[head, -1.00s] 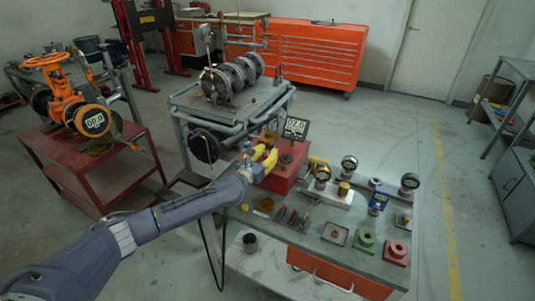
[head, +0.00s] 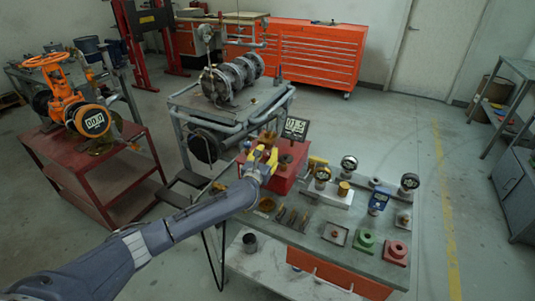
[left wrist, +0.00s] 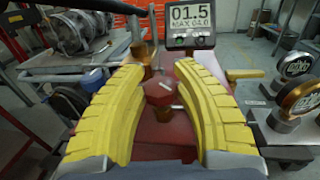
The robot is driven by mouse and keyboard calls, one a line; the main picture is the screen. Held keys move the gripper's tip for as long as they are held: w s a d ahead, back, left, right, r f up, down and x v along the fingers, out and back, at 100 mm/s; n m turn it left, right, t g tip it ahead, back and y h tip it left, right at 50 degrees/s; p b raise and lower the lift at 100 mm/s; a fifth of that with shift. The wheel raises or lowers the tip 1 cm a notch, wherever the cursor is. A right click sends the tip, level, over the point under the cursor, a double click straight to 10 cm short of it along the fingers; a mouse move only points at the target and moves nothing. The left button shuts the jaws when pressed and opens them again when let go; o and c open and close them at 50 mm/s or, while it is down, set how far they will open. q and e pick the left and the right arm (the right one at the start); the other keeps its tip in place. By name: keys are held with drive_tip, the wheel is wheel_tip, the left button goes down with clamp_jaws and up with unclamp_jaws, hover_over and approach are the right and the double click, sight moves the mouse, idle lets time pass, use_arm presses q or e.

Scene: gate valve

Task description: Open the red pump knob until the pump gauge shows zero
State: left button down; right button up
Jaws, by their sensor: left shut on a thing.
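The red pump (head: 286,180) stands on the workbench in the head view. Its display gauge (head: 295,128) rises behind it and reads 01.5 with "MAX 04.0" in the left wrist view (left wrist: 191,18). The red knob (left wrist: 158,92) sits on the pump top, between the yellow fingers of my left gripper (left wrist: 158,110). In the head view my left gripper (head: 262,158) is at the pump's left side, and its fingers hide the knob there. It is shut on the knob, though the contact is hard to see. My right gripper is out of view.
A cart with a large flanged valve (head: 232,80) is behind. An orange valve (head: 80,110) stands at left.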

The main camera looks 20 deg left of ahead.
sight(267, 153)
use_arm(q)
drive_tip(key=n+y, duration=0.2)
drive_tip(key=y, duration=0.2)
drive_tip(key=n+g+y, duration=0.1)
drive_tip(key=n+y, duration=0.2)
drive_tip(key=y, duration=0.1)
drive_tip(key=shift+f+g, duration=0.15)
drive_tip(key=shift+g, duration=0.15)
drive_tip(key=shift+n+g+y, duration=1.6)
drive_tip(key=shift+n+y, duration=0.5)
drive_tip(key=shift+y, duration=0.5)
drive_tip(key=shift+n+g+y, duration=0.6)
drive_tip(key=shift+g+y, duration=0.1)
drive_tip(key=c, duration=1)
unclamp_jaws()
drive_tip(key=shift+r, duration=0.2)
wheel_tip(267, 153, up, 10)
drive_tip(key=shift+f, duration=0.1)
